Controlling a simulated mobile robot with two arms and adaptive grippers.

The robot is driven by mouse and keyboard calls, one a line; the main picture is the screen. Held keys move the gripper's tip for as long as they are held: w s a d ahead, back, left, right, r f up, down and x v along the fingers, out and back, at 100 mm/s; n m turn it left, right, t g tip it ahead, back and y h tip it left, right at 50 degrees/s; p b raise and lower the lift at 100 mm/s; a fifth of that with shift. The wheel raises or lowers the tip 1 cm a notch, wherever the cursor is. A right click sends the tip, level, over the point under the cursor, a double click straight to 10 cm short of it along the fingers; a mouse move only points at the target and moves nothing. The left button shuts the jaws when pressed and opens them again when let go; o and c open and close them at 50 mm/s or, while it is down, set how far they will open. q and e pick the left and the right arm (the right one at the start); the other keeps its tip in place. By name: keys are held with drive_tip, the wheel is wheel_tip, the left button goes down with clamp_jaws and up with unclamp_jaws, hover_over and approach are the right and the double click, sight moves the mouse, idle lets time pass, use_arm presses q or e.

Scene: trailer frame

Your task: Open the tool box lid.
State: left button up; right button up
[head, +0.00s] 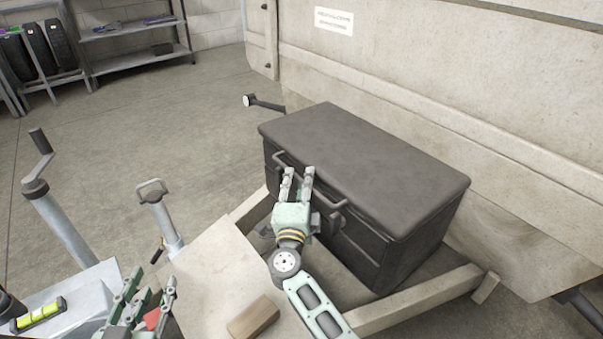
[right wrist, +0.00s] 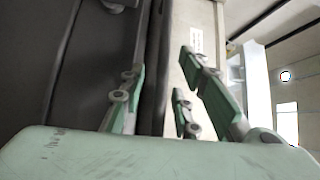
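The dark grey tool box (head: 385,240) stands on the trailer frame with its lid (head: 370,160) down. A long bar handle (head: 334,203) runs along its front, just under the lid. My right gripper (head: 299,172) is at the box's front upper edge, over the handle, with fingers apart. They hide part of the handle and the lid's front edge. In the right wrist view the fingers (right wrist: 165,85) stand apart with a dark edge of the box between them; contact cannot be told. My left gripper (head: 150,285) is low at the left, fingers spread, away from the box.
The beige trailer wall (head: 450,90) rises close behind the box. A wooden block (head: 253,317) lies on the board in front. A jack with a crank (head: 55,215), a coupling handle (head: 160,210) and a yellow level (head: 38,314) are at the left. Shelves (head: 135,60) stand far back.

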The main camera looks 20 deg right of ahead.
drive_tip(key=shift+w+d, duration=0.2)
drive_tip(key=shift+w, duration=0.25)
drive_tip(key=shift+r, duration=0.1)
drive_tip(key=shift+s, duration=0.15)
clamp_jaws()
